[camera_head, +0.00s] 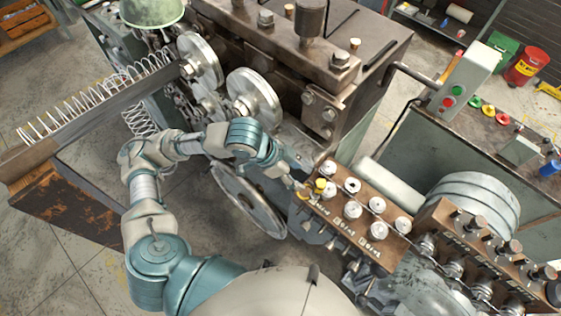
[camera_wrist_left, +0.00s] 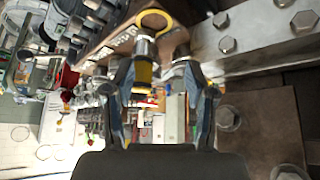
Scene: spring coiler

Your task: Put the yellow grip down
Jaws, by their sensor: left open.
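In the left wrist view the open fingers (camera_wrist_left: 166,95) stand either side of a gap. The grip is by the left finger; I cannot tell whether they touch. My right gripper is out of view.
The brown block (camera_head: 372,232) has levers along its front. A second block with knobs (camera_head: 470,245) stands to its right. The coiler's metal wheels (camera_head: 254,97) and a large disc (camera_head: 248,200) are close to my left arm. A control box (camera_head: 466,80) stands behind.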

